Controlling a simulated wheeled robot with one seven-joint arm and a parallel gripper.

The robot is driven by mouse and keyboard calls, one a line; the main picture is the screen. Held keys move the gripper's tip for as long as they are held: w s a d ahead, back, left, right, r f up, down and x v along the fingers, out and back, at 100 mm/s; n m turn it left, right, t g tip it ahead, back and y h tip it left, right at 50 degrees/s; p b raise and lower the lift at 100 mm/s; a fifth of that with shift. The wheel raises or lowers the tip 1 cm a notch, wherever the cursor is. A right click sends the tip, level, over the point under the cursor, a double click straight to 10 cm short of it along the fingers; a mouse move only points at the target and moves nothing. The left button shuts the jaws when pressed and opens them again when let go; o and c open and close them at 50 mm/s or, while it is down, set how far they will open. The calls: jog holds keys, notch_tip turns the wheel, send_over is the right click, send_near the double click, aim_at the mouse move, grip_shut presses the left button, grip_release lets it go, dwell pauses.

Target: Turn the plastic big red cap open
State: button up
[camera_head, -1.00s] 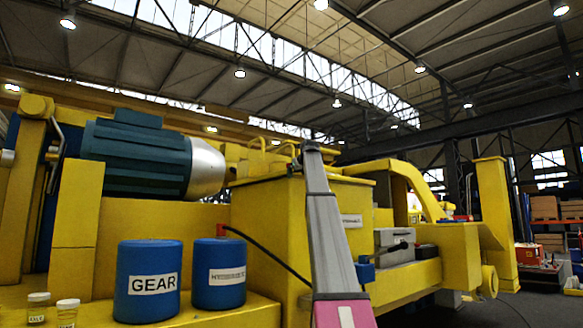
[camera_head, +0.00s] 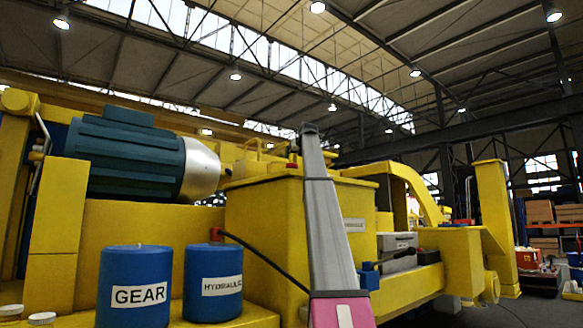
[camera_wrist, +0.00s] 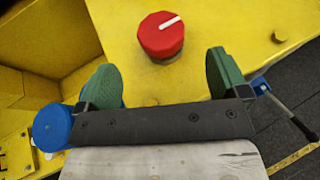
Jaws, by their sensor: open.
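The big red cap (camera_wrist: 161,35) shows in the wrist view near the top middle. It is round with faceted sides and has a white line on top, and it sits on a flat yellow surface. My gripper (camera_wrist: 162,62) is open, with one green finger to the left and one to the right below the cap. The cap lies just beyond the fingertips, and nothing is between the fingers. In the head view a small red spot (camera_head: 292,160) shows on top of the yellow box beside my raised arm; it may be the cap. My gripper cannot be made out there.
Blue cans labelled GEAR (camera_head: 134,285) and HYDRAULIC (camera_head: 213,282) stand on a yellow ledge at the lower left. A teal motor (camera_head: 125,155) lies behind them. A black hose (camera_head: 265,258) runs along the yellow box (camera_head: 262,230). A blue round part (camera_wrist: 52,127) is left of my gripper.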

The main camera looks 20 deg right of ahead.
aim_at(292, 165)
jog(key=x, duration=0.8)
jog(key=shift+w+f, duration=0.2)
jog(key=shift+w, duration=0.15)
jog(key=c, duration=0.9)
